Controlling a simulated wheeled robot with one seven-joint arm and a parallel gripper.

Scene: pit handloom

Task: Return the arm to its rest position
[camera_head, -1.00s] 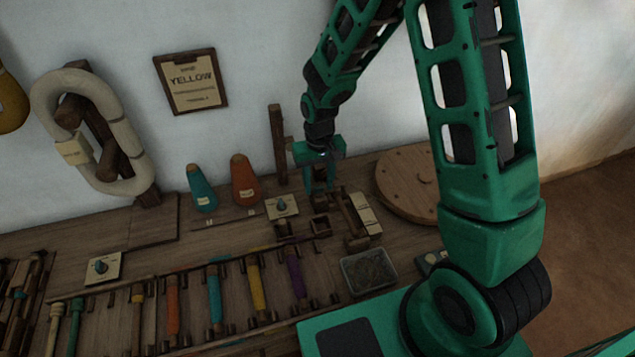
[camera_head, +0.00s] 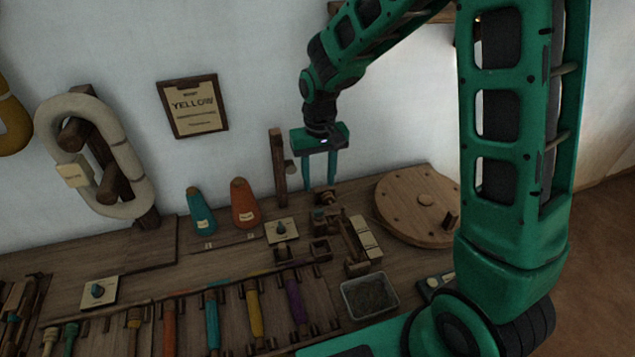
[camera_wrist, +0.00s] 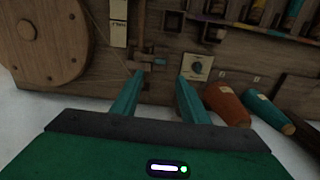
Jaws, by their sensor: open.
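My gripper (camera_head: 320,183) is open and empty, with its two teal fingers pointing down above the wooden bench. In the head view it hangs over the small wooden winding device (camera_head: 326,197), near an upright wooden post (camera_head: 278,160). In the wrist view the open fingers (camera_wrist: 157,92) show with nothing between them, and the dial plate (camera_wrist: 197,66) lies beyond the right finger. My green arm fills much of the right side of the head view.
A teal cone (camera_head: 201,215) and an orange cone (camera_head: 244,205) stand left of my gripper. A round wooden disc (camera_head: 405,195) lies to the right. A grey tray (camera_head: 369,296) and a rack of coloured bobbins (camera_head: 255,312) are nearer. A "YELLOW" board (camera_head: 193,106) hangs on the wall.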

